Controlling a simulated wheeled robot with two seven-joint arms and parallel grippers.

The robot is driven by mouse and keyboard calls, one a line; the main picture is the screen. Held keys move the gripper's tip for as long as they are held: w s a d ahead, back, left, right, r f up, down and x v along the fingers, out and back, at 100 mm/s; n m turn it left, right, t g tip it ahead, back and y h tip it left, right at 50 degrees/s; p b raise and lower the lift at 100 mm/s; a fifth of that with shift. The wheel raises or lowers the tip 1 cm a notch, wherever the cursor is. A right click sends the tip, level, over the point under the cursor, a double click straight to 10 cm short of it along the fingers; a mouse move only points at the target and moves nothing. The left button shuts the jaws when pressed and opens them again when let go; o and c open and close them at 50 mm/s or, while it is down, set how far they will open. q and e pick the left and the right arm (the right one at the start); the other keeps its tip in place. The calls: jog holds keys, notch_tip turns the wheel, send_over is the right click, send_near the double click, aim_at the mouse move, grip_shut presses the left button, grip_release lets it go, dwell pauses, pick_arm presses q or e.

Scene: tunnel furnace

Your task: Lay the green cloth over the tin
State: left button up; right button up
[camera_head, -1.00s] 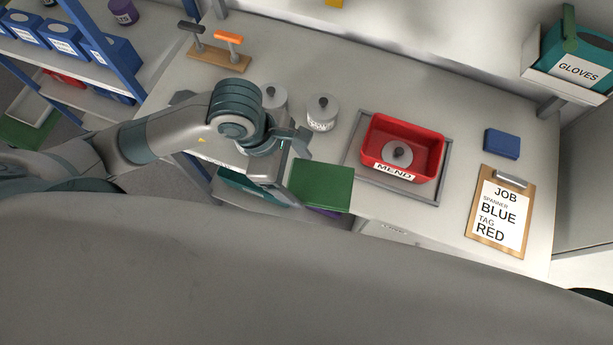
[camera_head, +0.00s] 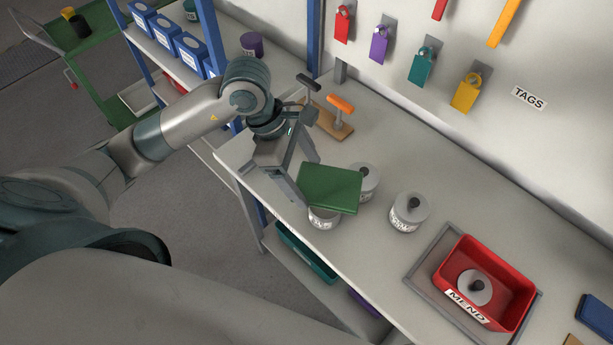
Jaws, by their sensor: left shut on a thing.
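My left gripper (camera_head: 303,178) is shut on the edge of the green cloth (camera_head: 329,188), which stays flat and level like a stiff square. The cloth is above a pale tin (camera_head: 323,220) near the bench's front edge and hides its top. I cannot tell whether it touches that tin. A second tin (camera_head: 368,184) stands just behind, partly hidden by the cloth. A third labelled tin (camera_head: 408,217) with a dark knob stands uncovered to the right. My right gripper is not in view.
A red MEND bin (camera_head: 514,283) with a knobbed round thing (camera_head: 474,288) inside sits in a grey tray (camera_head: 424,272). A wooden stand with an orange handle (camera_head: 341,103) is behind the cloth. Tags hang on the back wall. Bare bench (camera_head: 460,190) lies right of the tins.

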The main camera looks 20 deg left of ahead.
aim_at(301, 179)
pick_arm(q)
jog(key=shift+f, duration=0.1)
jog(key=shift+f, duration=0.1)
jog(key=shift+f, duration=0.35)
jog(key=shift+f+b, duration=0.8)
jog(key=shift+f, duration=0.75)
jog(key=shift+b, duration=0.5)
dwell(0.7)
jog(key=shift+b, duration=0.4)
